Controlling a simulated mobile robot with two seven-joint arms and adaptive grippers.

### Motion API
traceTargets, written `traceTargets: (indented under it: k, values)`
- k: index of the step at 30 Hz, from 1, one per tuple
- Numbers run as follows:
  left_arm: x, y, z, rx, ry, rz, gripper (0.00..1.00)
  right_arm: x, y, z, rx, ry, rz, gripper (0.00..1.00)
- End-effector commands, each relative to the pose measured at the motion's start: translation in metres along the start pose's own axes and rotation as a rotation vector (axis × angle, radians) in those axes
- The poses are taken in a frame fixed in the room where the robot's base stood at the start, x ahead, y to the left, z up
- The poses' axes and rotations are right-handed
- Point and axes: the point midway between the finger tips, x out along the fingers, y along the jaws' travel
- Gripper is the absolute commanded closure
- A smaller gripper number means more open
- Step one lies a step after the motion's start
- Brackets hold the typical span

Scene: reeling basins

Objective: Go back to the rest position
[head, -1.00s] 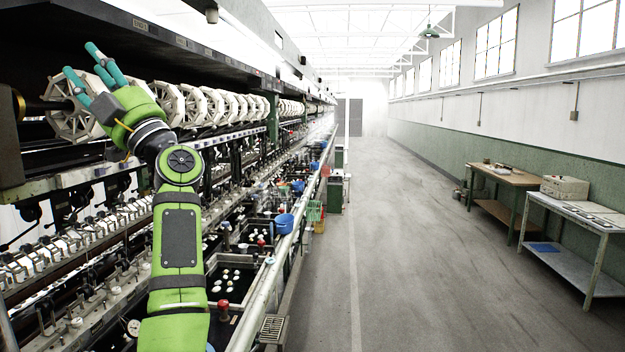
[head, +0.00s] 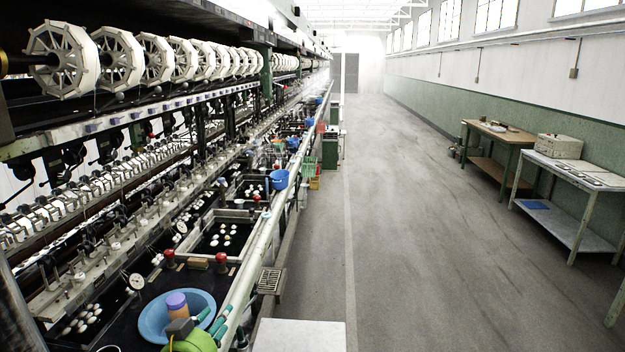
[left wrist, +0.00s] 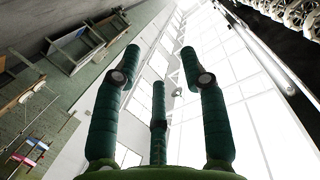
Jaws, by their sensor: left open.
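My left gripper (head: 216,322) shows at the bottom of the head view, low over the near end of the machine, beside a blue basin. Its green body is partly cut off by the lower edge. In the left wrist view its teal fingers (left wrist: 159,66) are spread apart with nothing between them, and they point up toward the bright ceiling and windows. My right gripper is in neither view.
The blue basin (head: 154,322) holds an orange jar with a purple top (head: 177,304). Dark basins with white cocoons (head: 222,238) and a row of white reels (head: 118,57) line the left. A wooden table (head: 500,137) and a grey table (head: 575,170) stand right.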

Motion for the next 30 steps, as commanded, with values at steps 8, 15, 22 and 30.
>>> traceTargets:
  k: [8,15,22,30]
  values:
    - [-0.099,0.064,0.136,-0.079,-0.463,0.118,0.57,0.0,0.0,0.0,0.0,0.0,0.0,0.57]
    - [-0.189,0.093,0.199,-0.141,-0.773,0.138,0.57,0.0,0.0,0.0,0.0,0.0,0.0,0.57]
    - [-0.255,0.106,0.227,-0.179,-0.973,0.129,0.57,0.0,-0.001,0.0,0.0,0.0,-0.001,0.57]
    - [-0.266,0.121,0.278,-0.195,-1.071,0.122,0.57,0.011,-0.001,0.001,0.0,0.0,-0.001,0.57]
